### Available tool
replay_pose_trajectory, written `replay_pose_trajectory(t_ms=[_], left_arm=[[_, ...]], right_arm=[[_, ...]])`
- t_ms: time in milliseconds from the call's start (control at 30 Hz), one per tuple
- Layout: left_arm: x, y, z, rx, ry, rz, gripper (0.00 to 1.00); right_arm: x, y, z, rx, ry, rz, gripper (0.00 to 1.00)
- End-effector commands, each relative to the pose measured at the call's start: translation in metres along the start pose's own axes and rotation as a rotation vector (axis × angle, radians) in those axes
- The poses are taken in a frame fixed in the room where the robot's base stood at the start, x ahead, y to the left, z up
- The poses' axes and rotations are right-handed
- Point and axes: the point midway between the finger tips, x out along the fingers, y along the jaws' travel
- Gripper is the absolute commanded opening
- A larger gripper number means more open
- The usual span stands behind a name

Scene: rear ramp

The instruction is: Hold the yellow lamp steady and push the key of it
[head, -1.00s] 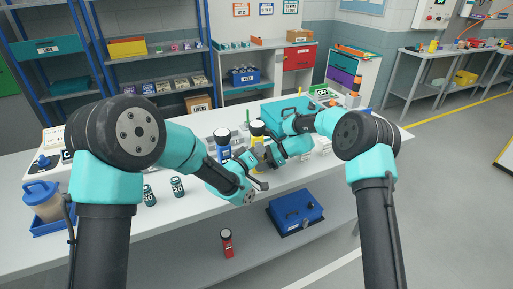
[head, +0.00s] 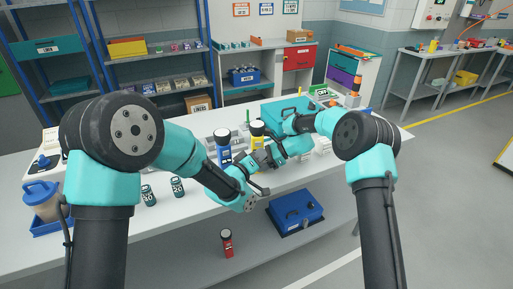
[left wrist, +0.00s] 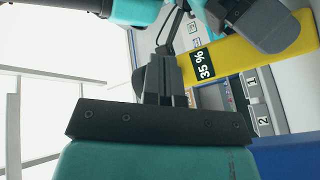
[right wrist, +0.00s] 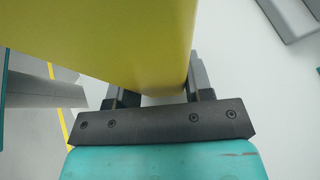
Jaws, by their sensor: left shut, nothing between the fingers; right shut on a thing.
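The yellow lamp (head: 257,131) stands on the white table with its dark top up, partly hidden by my grippers. My right gripper (head: 268,157) is shut on its lower body. In the right wrist view the yellow body (right wrist: 125,45) fills the upper left, between the fingers (right wrist: 155,95). My left gripper (head: 258,166) is shut and empty, close in front of the lamp. In the left wrist view its fingers (left wrist: 165,55) point at the yellow body with a "35 %" label (left wrist: 207,62); I cannot tell if they touch. The key is not clearly visible.
A blue lamp (head: 222,146) stands just left of the yellow one. A teal case (head: 283,109) is behind. Small dark weights (head: 177,187) stand at the left front. A blue case (head: 296,211) and red lamp (head: 227,242) are on the lower shelf.

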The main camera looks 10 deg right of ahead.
Motion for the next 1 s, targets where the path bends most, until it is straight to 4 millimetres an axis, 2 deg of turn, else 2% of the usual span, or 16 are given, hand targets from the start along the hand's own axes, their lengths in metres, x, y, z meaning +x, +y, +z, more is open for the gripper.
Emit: replay_pose_trajectory(t_ms=[600,867,900,1000], left_arm=[[-0.032,0.024,0.024,0.001,-0.001,0.000,0.00],[-0.033,0.024,0.024,0.001,0.000,0.000,0.00],[-0.033,0.024,0.024,0.001,0.000,0.000,0.00],[-0.033,0.024,0.024,0.001,0.000,0.000,0.00]], right_arm=[[0.000,0.000,0.000,0.000,0.000,0.000,0.34],[0.000,0.000,0.000,0.000,0.000,0.000,0.34],[0.000,0.000,0.000,0.000,0.000,0.000,0.49],[0.000,0.000,0.000,0.000,0.000,0.000,0.58]])
